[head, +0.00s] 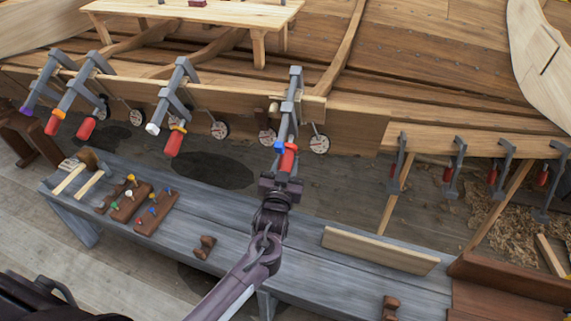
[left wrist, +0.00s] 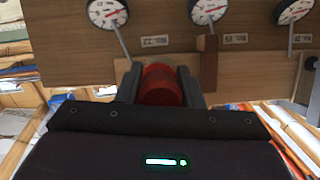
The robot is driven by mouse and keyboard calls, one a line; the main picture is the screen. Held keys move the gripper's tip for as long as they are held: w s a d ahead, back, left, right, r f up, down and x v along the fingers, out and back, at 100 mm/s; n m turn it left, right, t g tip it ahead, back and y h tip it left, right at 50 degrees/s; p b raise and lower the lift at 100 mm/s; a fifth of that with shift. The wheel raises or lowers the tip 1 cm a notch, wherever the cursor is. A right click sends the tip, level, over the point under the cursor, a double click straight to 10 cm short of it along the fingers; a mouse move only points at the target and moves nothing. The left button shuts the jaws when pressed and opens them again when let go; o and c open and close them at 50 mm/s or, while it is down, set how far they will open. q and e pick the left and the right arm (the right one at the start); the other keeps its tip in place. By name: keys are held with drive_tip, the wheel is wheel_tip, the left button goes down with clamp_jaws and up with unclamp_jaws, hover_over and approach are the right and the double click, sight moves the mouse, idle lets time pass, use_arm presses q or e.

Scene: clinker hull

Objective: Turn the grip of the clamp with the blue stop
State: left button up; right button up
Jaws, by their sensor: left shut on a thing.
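The clamp with the blue stop (head: 279,146) hangs on the hull's plank edge, near the middle of the head view. Its grey bar (head: 290,105) slants down to a red grip (head: 289,160). My left gripper (head: 283,180) comes up from below and is shut on this red grip. In the left wrist view the red grip (left wrist: 161,86) sits between the two dark fingers, which hide its sides. The blue stop does not show in the left wrist view. My right gripper is not in view.
Round dials (head: 320,144) hang close beside the held clamp. A grey bench (head: 225,215) below carries mallets, pegged blocks (head: 155,212) and a plank (head: 380,250).

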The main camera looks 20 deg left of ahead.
use_arm(q)
drive_tip(key=shift+d+n+h, duration=0.2)
drive_tip(key=shift+n+h, duration=1.3)
drive_tip(key=shift+n, duration=0.2)
drive_tip(key=o, duration=1)
drive_tip(key=s+b, duration=0.1)
drive_tip(key=s, duration=0.6)
drive_tip(key=shift+s, duration=0.4)
drive_tip(key=shift+a+f, duration=0.1)
